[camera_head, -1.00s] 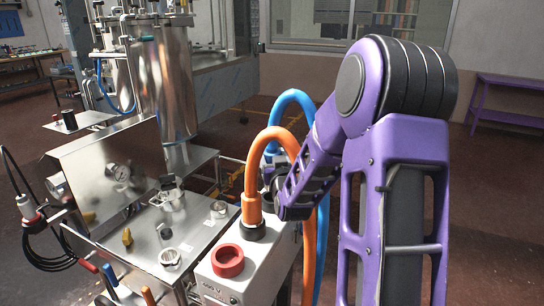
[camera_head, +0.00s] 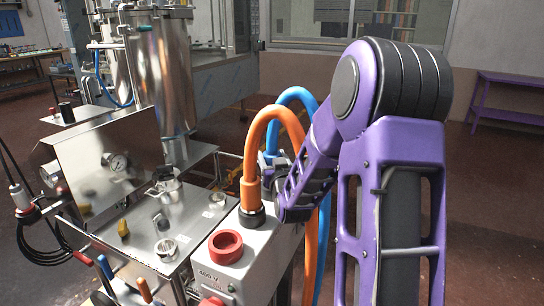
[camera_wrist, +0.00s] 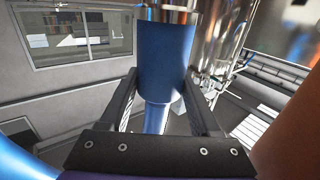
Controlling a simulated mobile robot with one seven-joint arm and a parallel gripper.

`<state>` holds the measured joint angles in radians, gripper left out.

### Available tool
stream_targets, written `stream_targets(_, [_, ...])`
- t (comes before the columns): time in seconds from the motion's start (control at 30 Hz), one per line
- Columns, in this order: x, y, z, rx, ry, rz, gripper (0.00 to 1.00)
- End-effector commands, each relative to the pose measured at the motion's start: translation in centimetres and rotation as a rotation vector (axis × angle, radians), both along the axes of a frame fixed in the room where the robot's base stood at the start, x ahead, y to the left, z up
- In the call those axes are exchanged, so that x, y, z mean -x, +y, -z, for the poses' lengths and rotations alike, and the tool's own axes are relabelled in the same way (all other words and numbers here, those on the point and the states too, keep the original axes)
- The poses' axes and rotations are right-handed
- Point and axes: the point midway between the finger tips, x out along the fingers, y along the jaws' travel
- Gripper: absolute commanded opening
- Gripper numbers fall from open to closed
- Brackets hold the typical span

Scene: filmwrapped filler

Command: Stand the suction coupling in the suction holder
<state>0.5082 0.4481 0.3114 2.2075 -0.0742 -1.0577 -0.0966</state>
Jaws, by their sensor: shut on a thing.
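My gripper (camera_wrist: 155,115) is shut on a blue coupling (camera_wrist: 166,62) with a metal collar at its upper end in the wrist view. A blue hose (camera_wrist: 156,118) runs down from it between the fingers. In the head view my gripper (camera_head: 271,178) is partly hidden behind an orange hose, and only a little of the blue coupling (camera_head: 267,158) shows. The blue hose (camera_head: 323,235) arches up behind and hangs to the right of the grey box. I cannot tell which fitting is the suction holder; a red ring (camera_head: 225,246) on the box top is empty.
An orange hose coupling (camera_head: 251,193) stands in a black collar on the grey box (camera_head: 246,265), close left of my gripper. Left is a steel bench (camera_head: 140,240) with small fittings and a tall steel vessel (camera_head: 166,75). Open floor lies right.

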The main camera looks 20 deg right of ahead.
Motion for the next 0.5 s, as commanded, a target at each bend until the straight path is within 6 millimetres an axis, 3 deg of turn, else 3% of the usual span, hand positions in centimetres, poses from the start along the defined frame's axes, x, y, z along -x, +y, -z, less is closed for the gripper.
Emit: stream_targets(0.5, [-0.03,0.02,0.64,0.002,-0.004,0.000,0.00])
